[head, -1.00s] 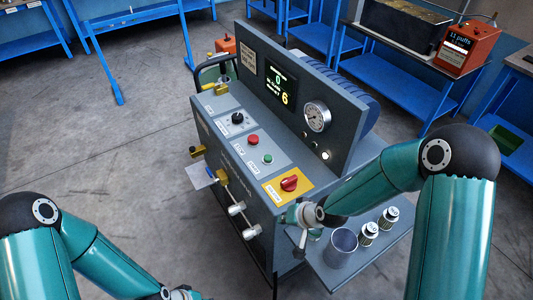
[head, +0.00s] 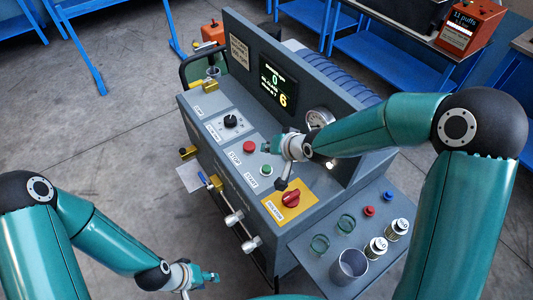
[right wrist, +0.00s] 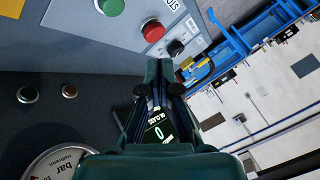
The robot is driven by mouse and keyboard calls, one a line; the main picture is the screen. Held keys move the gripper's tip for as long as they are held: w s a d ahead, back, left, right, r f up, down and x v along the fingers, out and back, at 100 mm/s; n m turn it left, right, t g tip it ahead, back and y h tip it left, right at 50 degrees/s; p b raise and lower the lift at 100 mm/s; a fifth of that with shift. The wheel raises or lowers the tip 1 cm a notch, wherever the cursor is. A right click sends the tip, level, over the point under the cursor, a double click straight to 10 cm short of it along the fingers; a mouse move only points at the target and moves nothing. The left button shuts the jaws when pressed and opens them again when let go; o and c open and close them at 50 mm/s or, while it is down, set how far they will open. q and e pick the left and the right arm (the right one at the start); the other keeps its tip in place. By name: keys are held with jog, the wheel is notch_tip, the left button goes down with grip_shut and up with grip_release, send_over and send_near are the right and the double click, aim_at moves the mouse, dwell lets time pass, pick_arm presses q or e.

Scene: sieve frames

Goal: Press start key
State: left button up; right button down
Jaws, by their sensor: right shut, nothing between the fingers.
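The green start key (head: 266,170) is a round button on the sloped grey panel, beside a label that reads START. It also shows at the top edge of the right wrist view (right wrist: 110,6). The red stop button (head: 249,147) is up and left of it, and shows in the right wrist view too (right wrist: 152,30). My right gripper (head: 267,149) is over the panel, close to both buttons, apparently above the surface; its fingers (right wrist: 160,68) are together and empty. My left gripper (head: 213,277) hangs low in front of the machine, away from the panel; its fingers are too small to judge.
An upright display panel (head: 240,22) with a screen and a gauge (head: 318,119) rises behind the keys. A black knob (head: 231,121) and a red rotary switch (head: 291,199) flank them. A side shelf (head: 310,252) holds a metal cup (head: 348,267) and small jars.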

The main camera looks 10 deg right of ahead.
aim_at(268, 169)
jog(key=f+b, duration=0.4)
jog(key=w+f+b, duration=0.1)
jog(key=f+b, duration=0.1)
jog(key=f, duration=0.1)
jog(key=shift+d, duration=0.1)
jog(key=shift+f+b, duration=0.4)
pick_arm(q)
notch_tip(268, 169, down, 6)
jog(key=shift+w+a+f, duration=0.2)
jog(key=shift+a+f, duration=0.05)
dwell(1.1)
jog(key=shift+f, duration=0.1)
jog(key=shift+f+b, duration=0.5)
jog(key=shift+b, duration=0.05)
pick_arm(e)
jog(key=shift+f, duration=0.35)
